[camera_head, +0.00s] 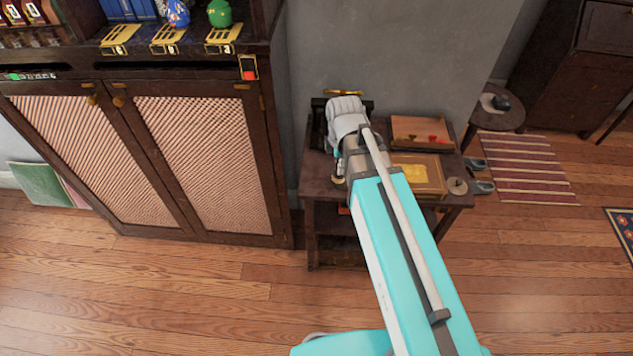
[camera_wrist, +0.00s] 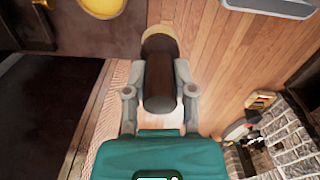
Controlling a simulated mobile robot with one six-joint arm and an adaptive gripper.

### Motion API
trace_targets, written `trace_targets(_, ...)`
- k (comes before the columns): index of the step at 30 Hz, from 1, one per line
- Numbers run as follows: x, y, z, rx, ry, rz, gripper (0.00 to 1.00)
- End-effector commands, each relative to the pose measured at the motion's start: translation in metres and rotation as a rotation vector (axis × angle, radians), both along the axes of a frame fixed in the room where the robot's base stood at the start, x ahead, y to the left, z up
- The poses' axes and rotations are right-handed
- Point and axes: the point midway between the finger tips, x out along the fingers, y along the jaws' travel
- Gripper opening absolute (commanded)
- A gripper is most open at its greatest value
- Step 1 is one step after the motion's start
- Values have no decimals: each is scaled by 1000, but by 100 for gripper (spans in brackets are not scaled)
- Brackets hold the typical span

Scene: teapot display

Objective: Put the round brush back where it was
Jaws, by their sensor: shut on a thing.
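The round brush (camera_wrist: 159,82) shows in the wrist view as a dark brown cylinder with a pale tan end at the top. My gripper (camera_wrist: 156,70) is shut on it, one grey finger on each side. Wooden floor planks show beyond the brush. In the head view my arm reaches over the small dark side table (camera_head: 318,186); the arm hides most of my gripper, and I cannot make out the brush there.
On the side table are a wooden box (camera_head: 418,128), a tray with a yellow patch (camera_head: 430,184) and a small round thing (camera_head: 457,186). A tall dark cabinet with mesh doors (camera_head: 205,155) stands at left. Open floor (camera_head: 180,300) lies in front.

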Motion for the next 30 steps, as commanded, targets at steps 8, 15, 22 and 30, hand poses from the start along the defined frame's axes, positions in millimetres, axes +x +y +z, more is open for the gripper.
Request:
trace_targets(8, -33, -11, 1, 0, 0, 1, 0)
trace_targets(15, -32, -10, 1, 0, 0, 1, 0)
trace_targets(22, -27, -7, -3, 0, 0, 3, 0)
trace_targets(30, 5, 14, -21, 0, 0, 3, 0)
